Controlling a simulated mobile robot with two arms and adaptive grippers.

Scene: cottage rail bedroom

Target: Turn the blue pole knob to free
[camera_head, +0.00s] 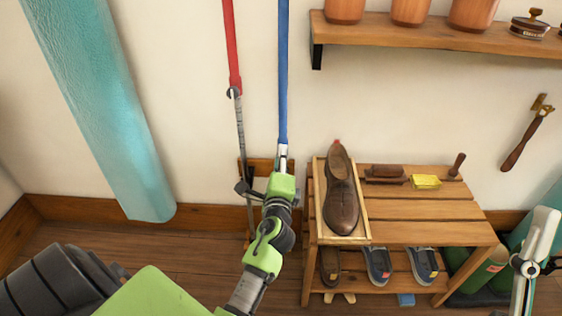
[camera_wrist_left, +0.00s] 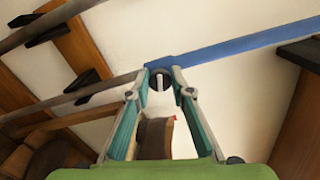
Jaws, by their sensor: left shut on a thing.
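The blue pole (camera_head: 283,70) stands against the wall in the head view, its lower end running down behind my left gripper (camera_head: 281,170). In the left wrist view the blue pole (camera_wrist_left: 240,44) runs in from the upper right. A small dark round knob with a pale bar (camera_wrist_left: 160,79) sits at its end, between the tips of my left gripper (camera_wrist_left: 161,75). The gripper is shut on this knob. The knob is hidden in the head view, and I cannot tell which setting it has.
A red pole (camera_head: 233,50) stands close left of the blue one. A wooden shoe rack (camera_head: 430,232) is close right, with a brown shoe (camera_head: 341,195) in a tray. A wall shelf (camera_head: 430,33) holds pots. A teal roll (camera_head: 110,110) leans at left.

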